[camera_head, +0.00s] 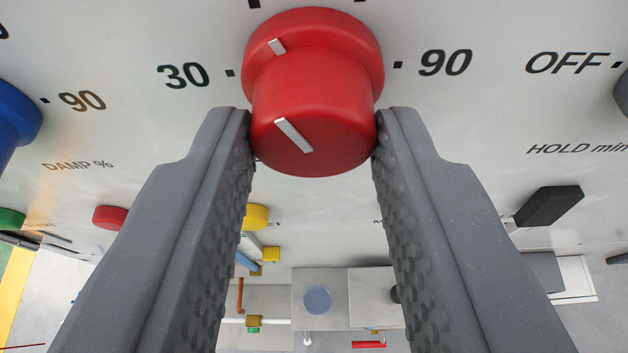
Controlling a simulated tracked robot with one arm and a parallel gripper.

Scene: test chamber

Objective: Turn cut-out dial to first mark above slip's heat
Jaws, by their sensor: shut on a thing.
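A red dial (315,100) sits on a pale panel, with a wide base and a round knob. My gripper (313,125) is shut on the knob, one grey finger at each side. A white pointer line (293,135) on its face and a white tick on its base slant toward the upper left, between the 30 mark (230,73) and a mark at the top edge (254,3). The 90 mark (398,65) is at its right. The numbers at the top are out of view. No name for this dial is readable, and no slip is seen.
A blue dial (14,115) by "DAMP %" is at the left, and a dark knob (621,93) by "OFF" and "HOLD min" at the right. A red knob (110,217), yellow knob (256,217) and black handle (550,205) stick out lower down.

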